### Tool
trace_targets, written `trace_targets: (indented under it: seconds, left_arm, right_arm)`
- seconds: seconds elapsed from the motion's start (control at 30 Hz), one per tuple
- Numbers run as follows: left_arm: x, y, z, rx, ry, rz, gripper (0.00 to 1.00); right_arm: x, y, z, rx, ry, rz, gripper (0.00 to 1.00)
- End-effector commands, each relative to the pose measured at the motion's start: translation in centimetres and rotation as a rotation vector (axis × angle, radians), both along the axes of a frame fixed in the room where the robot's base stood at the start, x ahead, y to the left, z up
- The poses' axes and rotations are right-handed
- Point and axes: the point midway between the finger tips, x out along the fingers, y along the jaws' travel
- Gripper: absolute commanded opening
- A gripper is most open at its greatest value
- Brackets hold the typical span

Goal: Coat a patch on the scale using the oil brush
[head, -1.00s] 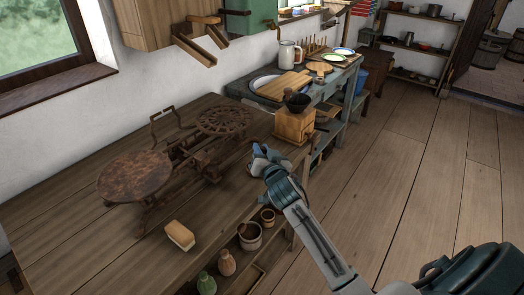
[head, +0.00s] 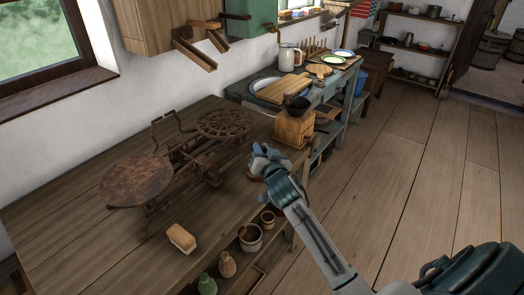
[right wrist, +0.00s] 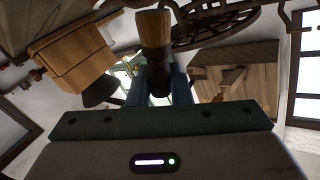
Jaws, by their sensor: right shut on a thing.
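The rusty scale (head: 137,181) stands on the wooden bench, with a round flat plate at its left and an openwork round plate (head: 224,123) at its back right. My right gripper (head: 262,160) is above the bench's front edge, to the right of the scale and apart from it. It is shut on the oil brush (right wrist: 153,42), whose thick wooden and dark body shows between the fingers in the right wrist view. The brush is mostly hidden in the head view. The openwork plate also shows in the right wrist view (right wrist: 215,22). My left gripper is not in view.
A wooden coffee grinder (head: 294,128) stands just behind my right gripper. A pale yellow block (head: 181,239) lies on the bench in front of the scale. Pots and bottles (head: 228,265) sit on the shelf below. Bare bench (head: 75,225) lies at the left.

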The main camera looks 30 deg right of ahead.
Motion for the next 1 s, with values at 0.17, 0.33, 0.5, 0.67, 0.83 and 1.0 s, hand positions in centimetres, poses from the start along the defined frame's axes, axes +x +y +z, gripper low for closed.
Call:
trace_targets:
  seconds: [0.17,0.33,0.5,0.67,0.83,1.0]
  left_arm:
    - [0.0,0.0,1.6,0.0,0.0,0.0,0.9]
    - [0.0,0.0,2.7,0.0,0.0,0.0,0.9]
    - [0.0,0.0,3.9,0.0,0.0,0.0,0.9]
    - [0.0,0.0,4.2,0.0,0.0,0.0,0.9]
    - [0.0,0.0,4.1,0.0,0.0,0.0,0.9]
    - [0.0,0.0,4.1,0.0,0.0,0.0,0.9]
  right_arm:
    - [0.0,0.0,1.9,0.0,-0.002,0.0,0.0]
    - [0.0,0.0,3.3,0.0,-0.002,0.0,0.0]
    - [0.0,0.0,4.7,0.0,-0.002,0.0,0.0]
    - [0.0,0.0,5.1,0.0,-0.002,0.0,0.0]
    - [0.0,0.0,5.0,0.0,-0.002,0.0,0.0]
    - [0.0,0.0,5.0,0.0,-0.002,0.0,0.0]
